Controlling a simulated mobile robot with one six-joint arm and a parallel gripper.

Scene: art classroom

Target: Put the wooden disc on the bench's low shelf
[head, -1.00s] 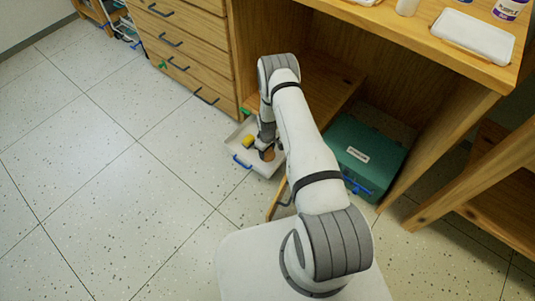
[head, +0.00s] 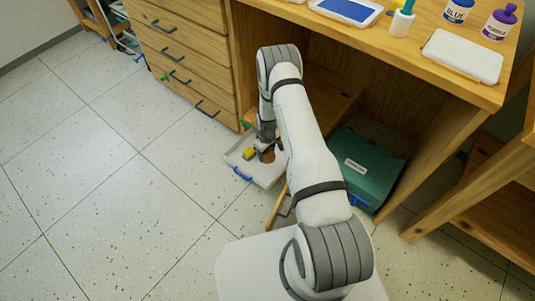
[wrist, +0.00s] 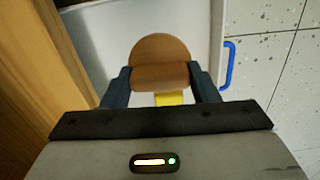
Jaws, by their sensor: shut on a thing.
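The wooden disc (wrist: 160,50) is a round brown piece between the two dark fingers of my gripper (wrist: 162,80) in the wrist view. My gripper is shut on it. In the head view my gripper (head: 265,148) and the disc (head: 268,156) are over the white tray (head: 268,181) on the floor; the gap below the disc is hard to judge. The bench's low shelf (head: 327,88) is a wooden board under the bench top, behind my arm and partly hidden by it.
A yellow block (head: 249,153) is in the tray, which has a blue handle (head: 241,174). A green box (head: 372,170) stands on the floor under the bench. Drawers (head: 185,60) stand left of the shelf. Bottles and trays sit on the bench top (head: 400,50). Floor at left is clear.

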